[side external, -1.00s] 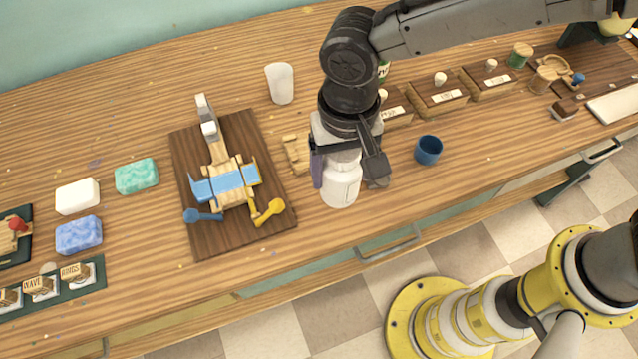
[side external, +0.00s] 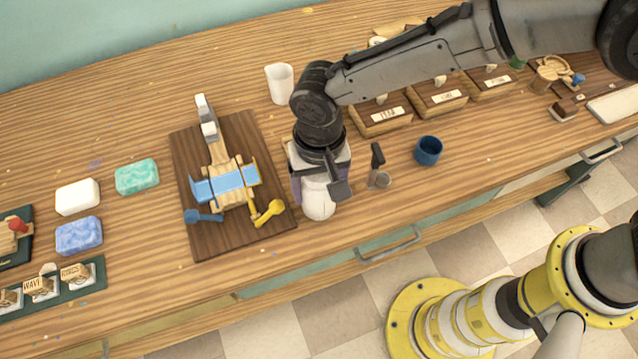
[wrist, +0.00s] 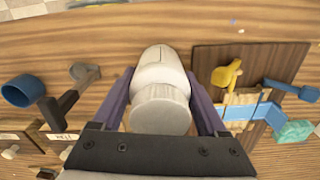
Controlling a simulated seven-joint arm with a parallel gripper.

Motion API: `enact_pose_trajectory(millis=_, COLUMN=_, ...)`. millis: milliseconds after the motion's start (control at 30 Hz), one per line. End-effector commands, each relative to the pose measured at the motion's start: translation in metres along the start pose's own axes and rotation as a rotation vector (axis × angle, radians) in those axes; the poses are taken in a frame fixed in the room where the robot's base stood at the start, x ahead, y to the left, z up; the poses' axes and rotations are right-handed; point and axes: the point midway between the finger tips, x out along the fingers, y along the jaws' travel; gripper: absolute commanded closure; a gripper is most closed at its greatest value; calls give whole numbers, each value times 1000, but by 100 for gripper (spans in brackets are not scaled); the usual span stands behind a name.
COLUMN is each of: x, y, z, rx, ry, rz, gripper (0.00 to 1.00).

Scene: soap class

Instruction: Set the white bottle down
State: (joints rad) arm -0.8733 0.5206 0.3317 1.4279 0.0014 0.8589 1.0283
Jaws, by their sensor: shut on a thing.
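The white bottle (side external: 318,205) is between the two fingers of my gripper (side external: 320,188) in the side view, near the table's front edge and just right of the dark wooden board. In the wrist view the bottle (wrist: 160,78) lies between the purple-grey fingers of my gripper (wrist: 160,103), with its round pale end towards the camera. My gripper is shut on it. The bottle's upper part is hidden by my gripper in the side view. I cannot tell whether its base touches the table.
The dark board (side external: 250,240) with a wooden, blue and yellow device stands close left. A dark-handled tool (side external: 378,165) and a blue cup (side external: 428,150) stand to the right. A white cup (side external: 280,84) is behind. Bare table lies in front of the bottle.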

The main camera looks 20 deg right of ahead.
Motion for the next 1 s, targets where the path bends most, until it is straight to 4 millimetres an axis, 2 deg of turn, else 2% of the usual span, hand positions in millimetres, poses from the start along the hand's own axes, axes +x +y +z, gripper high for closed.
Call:
enact_pose_trajectory(millis=67, x=2, y=0, z=0, rx=0, ry=0, rz=-1, gripper=97)
enact_pose_trajectory(millis=100, x=3, y=0, z=0, rx=0, ry=0, rz=0, gripper=19)
enact_pose_trajectory(millis=200, x=2, y=0, z=0, rx=0, ry=0, rz=1, gripper=1)
enact_pose_trajectory(millis=433, x=2, y=0, z=0, rx=0, ry=0, rz=0, gripper=0)
enact_pose_trajectory(millis=567, x=-5, y=0, z=0, rx=0, ry=1, rz=-2, gripper=0)
enact_pose_trajectory(millis=667, x=-19, y=-1, z=0, rx=0, ry=2, rz=-3, gripper=0)
enact_pose_trajectory(millis=1000, x=-87, y=-1, z=0, rx=0, ry=2, rz=-4, gripper=0)
